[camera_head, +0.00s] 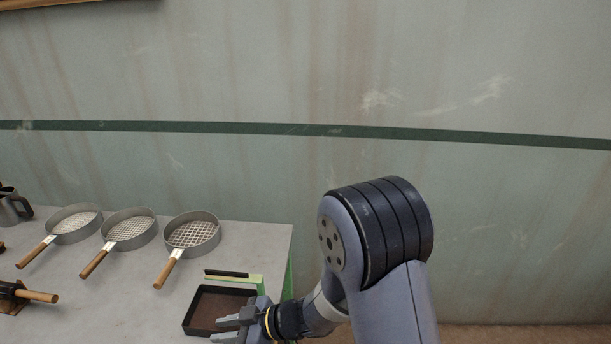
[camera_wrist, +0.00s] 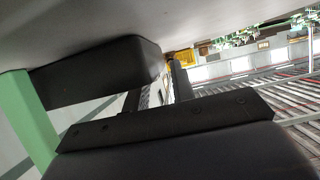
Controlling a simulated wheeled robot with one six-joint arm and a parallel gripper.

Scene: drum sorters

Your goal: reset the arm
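My arm reaches down from the right in the head view. My gripper (camera_head: 222,330) is at the table's right part, over or beside the near right corner of a dark square tray (camera_head: 207,297). Its two grey fingers point left and stand apart, with nothing seen between them. In the wrist view, the gripper (camera_wrist: 157,92) shows as dark fingers with a gap beyond a dark bar. A dark block (camera_wrist: 95,72) and a green post (camera_wrist: 30,125) are close on the left there. Whether the gripper touches the tray cannot be told.
The grey table (camera_head: 120,305) holds three round sieves with wooden handles, the nearest one (camera_head: 193,235) left of the tray. A metal jug (camera_head: 12,207) and a wooden-handled tool (camera_head: 25,293) are at the left. Free floor shows at right.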

